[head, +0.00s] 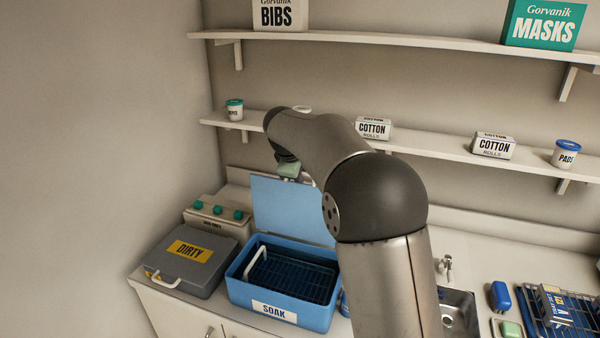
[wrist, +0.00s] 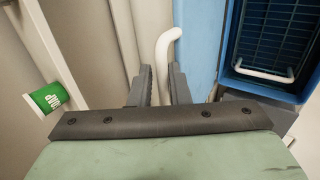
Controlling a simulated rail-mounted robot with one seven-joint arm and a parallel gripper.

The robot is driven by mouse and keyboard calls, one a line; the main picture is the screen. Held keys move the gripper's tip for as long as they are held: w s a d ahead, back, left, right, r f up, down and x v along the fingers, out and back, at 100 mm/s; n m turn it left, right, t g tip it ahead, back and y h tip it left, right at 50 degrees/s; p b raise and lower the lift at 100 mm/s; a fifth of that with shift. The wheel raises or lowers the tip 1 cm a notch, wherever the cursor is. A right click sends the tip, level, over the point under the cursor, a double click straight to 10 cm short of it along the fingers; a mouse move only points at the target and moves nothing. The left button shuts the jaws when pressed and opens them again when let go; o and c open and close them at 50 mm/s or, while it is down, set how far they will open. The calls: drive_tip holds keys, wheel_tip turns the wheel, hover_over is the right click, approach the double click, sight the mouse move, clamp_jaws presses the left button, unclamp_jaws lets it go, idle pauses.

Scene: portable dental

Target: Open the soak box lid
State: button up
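The blue soak box (head: 275,311), labelled SOAK, stands on the counter with its dark basket inside in view. Its light blue lid (head: 285,209) stands up steeply at the back of the box, clear of the opening. My gripper (head: 288,172) is at the lid's top edge, partly hidden by my arm. In the wrist view, a white bent handle (wrist: 166,48) runs between my two fingers (wrist: 162,86), which are close together around it beside the blue lid (wrist: 197,35). The fingers look shut on the handle; any contact is hard to see. The soak box (wrist: 229,77) shows at right.
A grey DIRTY box (head: 187,262) sits left of the soak box, with a teal-knobbed unit (head: 217,213) behind it. Shelves (head: 425,143) with cartons run above. A sink (head: 458,308) and a wire rack (head: 560,315) lie right.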

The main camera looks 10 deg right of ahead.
drive_tip(key=shift+s+f, duration=0.15)
drive_tip(key=shift+f, duration=0.4)
drive_tip(key=w+b+v, duration=0.1)
drive_tip(key=b+v, duration=0.2)
drive_tip(key=v, duration=1.5)
drive_tip(key=shift+r, duration=0.4)
drive_tip(key=shift+s+d, duration=0.15)
drive_tip(key=shift+s, duration=0.05)
drive_tip(key=s+d+f+m+g+y, duration=0.1)
drive_tip(key=s+d+f+m, duration=0.2)
drive_tip(key=s+f, duration=0.6)
drive_tip(key=s+d+f+m+g+y+b, duration=0.1)
drive_tip(key=s+d+f+m, duration=0.3)
drive_tip(key=s+f, duration=0.6)
drive_tip(key=s+d+f+m+g+y, duration=0.1)
drive_tip(key=s+d+f+m+g, duration=0.2)
drive_tip(key=s+f+m, duration=0.3)
drive_tip(key=s+d+f, duration=0.1)
drive_tip(key=s+f, duration=0.3)
drive_tip(key=s, duration=0.6)
